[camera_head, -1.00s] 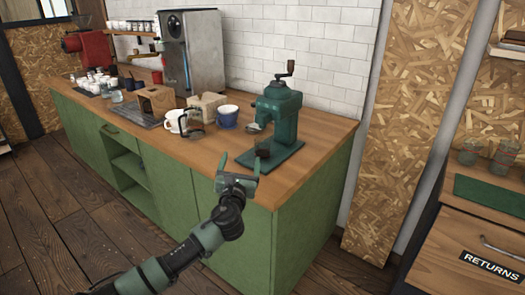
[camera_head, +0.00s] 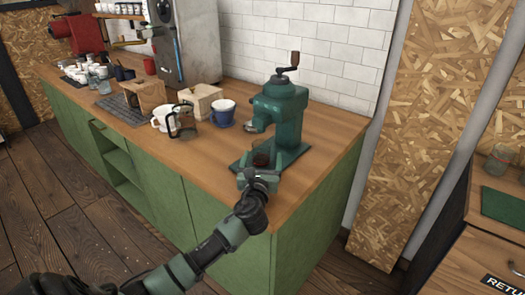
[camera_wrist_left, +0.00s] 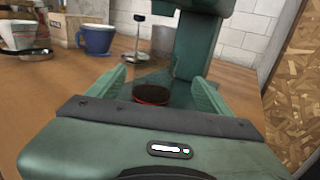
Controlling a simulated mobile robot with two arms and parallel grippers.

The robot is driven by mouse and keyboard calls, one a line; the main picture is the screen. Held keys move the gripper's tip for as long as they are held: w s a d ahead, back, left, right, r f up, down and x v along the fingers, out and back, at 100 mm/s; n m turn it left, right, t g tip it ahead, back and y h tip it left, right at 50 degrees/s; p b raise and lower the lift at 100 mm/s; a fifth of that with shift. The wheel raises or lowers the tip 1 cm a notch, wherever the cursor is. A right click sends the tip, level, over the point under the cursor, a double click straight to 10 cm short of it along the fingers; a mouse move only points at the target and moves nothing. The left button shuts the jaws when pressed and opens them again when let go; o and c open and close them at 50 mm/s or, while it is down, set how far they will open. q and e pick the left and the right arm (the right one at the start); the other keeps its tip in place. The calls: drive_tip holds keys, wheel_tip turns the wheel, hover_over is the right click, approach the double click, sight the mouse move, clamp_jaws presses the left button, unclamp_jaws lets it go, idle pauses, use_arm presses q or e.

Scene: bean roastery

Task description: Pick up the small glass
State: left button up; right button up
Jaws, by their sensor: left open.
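A small glass (camera_head: 261,159) with dark brown contents stands on the base of the green grinder (camera_head: 283,112), at the front right of the wooden counter. My left gripper (camera_head: 258,174) is open just in front of the glass. In the left wrist view the gripper (camera_wrist_left: 161,82) has a finger on each side of it in the picture; whether they touch it I cannot tell. My right gripper is not in view.
A blue cup (camera_head: 223,113), a white mug (camera_head: 163,118) and a glass pot (camera_head: 182,120) stand left of the grinder. A wooden box (camera_head: 203,101) is behind them. The grinder column rises directly behind the glass. The counter's front edge (camera_head: 215,187) is near my wrist.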

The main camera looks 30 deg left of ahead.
sight(262, 143)
use_arm(q)
drive_tip(key=shift+w+a+r, duration=0.1)
drive_tip(key=shift+w+a, duration=0.15)
drive_tip(key=shift+w, duration=0.2)
drive_tip(key=shift+w+a+r, duration=0.25)
drive_tip(key=shift+w+a, duration=0.2)
drive_tip(key=shift+w, duration=0.2)
drive_tip(key=x, duration=0.3)
drive_tip(key=shift+w+a, duration=0.1)
drive_tip(key=shift+a, duration=0.3)
drive_tip(key=shift+w+a, duration=0.2)
drive_tip(key=shift+w, duration=0.25)
drive_tip(key=shift+r, duration=0.1)
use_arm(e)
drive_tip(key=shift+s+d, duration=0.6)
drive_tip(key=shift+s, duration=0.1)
use_arm(q)
drive_tip(key=c, duration=1.3)
drive_tip(key=shift+c, duration=1.4)
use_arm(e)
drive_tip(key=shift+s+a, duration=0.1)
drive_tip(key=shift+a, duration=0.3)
use_arm(q)
drive_tip(key=shift+r, duration=0.15)
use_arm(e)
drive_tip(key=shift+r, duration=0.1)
